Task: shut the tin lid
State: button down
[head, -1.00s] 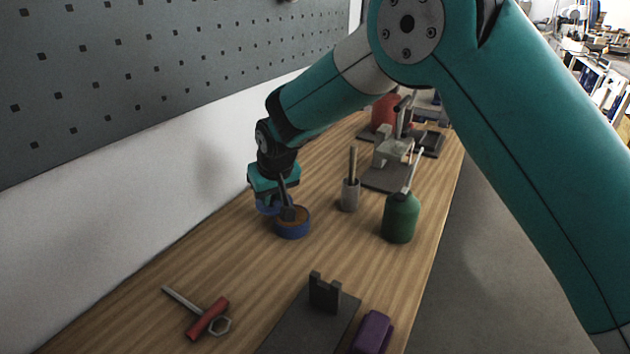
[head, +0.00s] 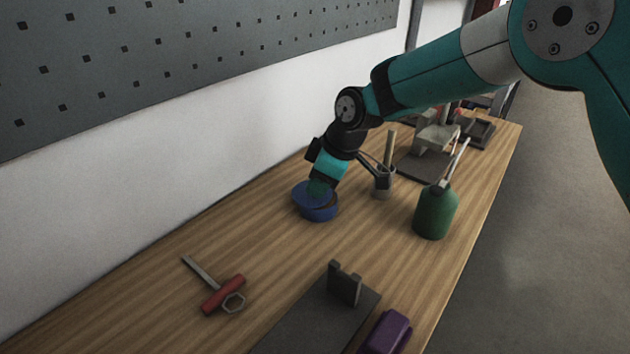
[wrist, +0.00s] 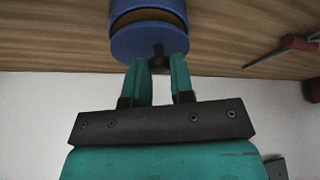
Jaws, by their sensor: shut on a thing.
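The blue tin (head: 320,214) stands on the wooden bench. Its blue lid (head: 301,192) is tilted low over it, with a brown gap showing on the right side. In the wrist view, the tin (wrist: 170,5) and the lid (wrist: 140,43) show at the top, with a strip of brown inside between them. My gripper (head: 318,187) is over the lid. In the head view my own wrist hides part of the lid.
A grey cup with a stick (head: 381,190) and a green bottle (head: 436,212) stand to the right of the tin. A red-handled tool (head: 223,294), a dark bracket plate (head: 320,315) and a purple block (head: 387,332) lie nearer. Bench left of the tin is clear.

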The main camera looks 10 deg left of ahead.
jog(key=shift+d+n+g, duration=0.4)
jog(key=shift+d+n, duration=0.05)
jog(key=shift+n, duration=0.65)
jog(key=shift+d+n+g, duration=0.4)
jog(key=shift+d+n, duration=0.05)
jog(key=shift+n, duration=0.65)
jog(key=shift+d, duration=0.1)
jog(key=c, duration=1)
grip_release()
jog(key=shift+w+r, duration=0.1)
jog(key=p+v, duration=0.1)
jog(key=v, duration=1.6)
jog(key=shift+r, duration=0.2)
